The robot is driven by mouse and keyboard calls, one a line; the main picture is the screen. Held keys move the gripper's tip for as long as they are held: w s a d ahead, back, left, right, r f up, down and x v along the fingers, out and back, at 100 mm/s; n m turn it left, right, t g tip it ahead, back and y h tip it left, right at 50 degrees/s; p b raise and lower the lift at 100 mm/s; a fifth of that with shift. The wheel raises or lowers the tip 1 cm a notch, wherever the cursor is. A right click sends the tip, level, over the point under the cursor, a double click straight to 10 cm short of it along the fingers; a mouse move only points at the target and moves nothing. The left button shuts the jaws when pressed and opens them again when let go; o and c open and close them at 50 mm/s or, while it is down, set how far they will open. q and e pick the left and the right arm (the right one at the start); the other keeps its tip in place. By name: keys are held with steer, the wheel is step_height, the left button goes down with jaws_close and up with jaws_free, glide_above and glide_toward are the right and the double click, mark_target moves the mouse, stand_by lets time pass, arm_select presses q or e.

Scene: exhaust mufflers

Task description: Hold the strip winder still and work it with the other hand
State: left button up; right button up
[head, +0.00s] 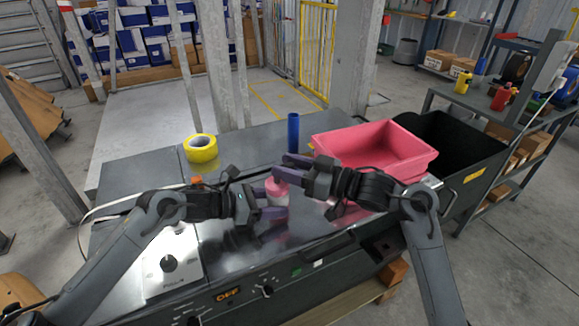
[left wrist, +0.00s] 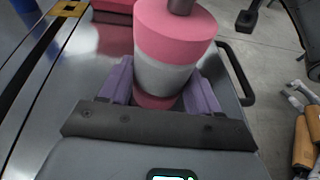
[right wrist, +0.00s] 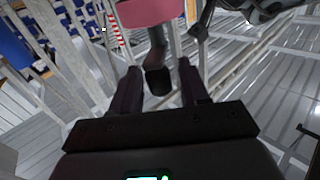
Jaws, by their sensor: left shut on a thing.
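The strip winder (head: 277,188) is a pink and white cylinder standing upright over the grey bench top. My left gripper (head: 276,212) is shut on its body from the left; in the left wrist view the purple fingers clasp both sides of the winder (left wrist: 168,75). A dark crank arm with a knob (right wrist: 157,80) sticks out from the winder's pink top in the right wrist view. My right gripper (head: 282,165) is above the winder's top, with its fingers open on either side of the knob; gaps show between them and the knob. The winder's base is partly hidden.
A yellow tape roll (head: 201,149) lies at the back left and a blue cylinder (head: 293,132) stands behind the winder. A pink bin (head: 372,148) is to the right, beside a black bin (head: 450,140). A control box with a knob (head: 169,263) sits at front left.

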jaws_close()
steer(key=shift+t, duration=0.4)
steer(key=shift+s+a+f+m+t+h, duration=0.1)
steer(key=shift+s+m+t+h, duration=0.1)
steer(key=shift+m+t+h, duration=0.4)
steer(key=m+t+h, duration=0.2)
steer(key=h, duration=0.1)
steer(key=s+a+m+t+h, duration=0.1)
steer(key=m+t+h, duration=0.1)
steer(key=m+h, duration=0.1)
steer(key=m+t+h, duration=0.2)
steer(key=h, duration=0.1)
steer(key=shift+s+a+r+m+t, duration=0.2)
steer(key=shift+a+m+t, duration=0.1)
steer(key=shift+m+t, duration=0.1)
steer(key=shift+f+m+h, duration=0.1)
steer(key=shift+m+h, duration=0.2)
steer(key=shift+h, duration=0.3)
